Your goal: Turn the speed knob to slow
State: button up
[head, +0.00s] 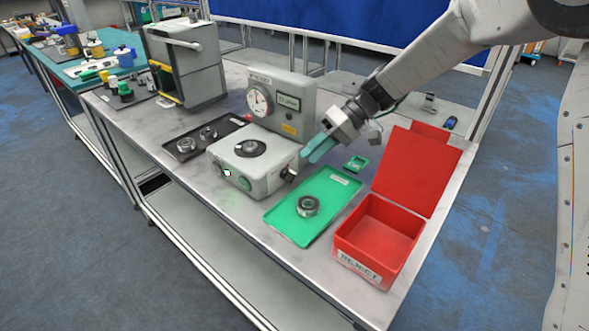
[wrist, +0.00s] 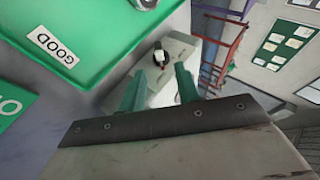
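The speed knob appears to be the small dark knob (head: 289,174) on the right side of the low grey box (head: 268,180). This box has a dark round disc on top and green buttons on its front. In the wrist view a black-and-white knob (wrist: 159,58) shows on the pale box face (wrist: 178,46), beyond and between my fingertips. My gripper (head: 309,158) has teal fingers and hovers just right of the box, above the knob. In the wrist view my gripper (wrist: 160,72) is open and empty, with its fingers apart. I cannot read the knob's setting.
A green tray (head: 283,226) holding a metal ring (head: 308,206) lies right of the box. A red REJECT bin (head: 347,239) with a raised lid stands farther right. A grey gauge unit (head: 306,88) stands behind, and a black tray (head: 181,153) with rings lies left.

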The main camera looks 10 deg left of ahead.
aim_at(289, 176)
jog(key=x, duration=0.6)
jog(key=shift+s+f, duration=0.1)
jog(key=shift+f, duration=0.05)
jog(key=shift+c, duration=0.3)
jog(key=c, duration=0.6)
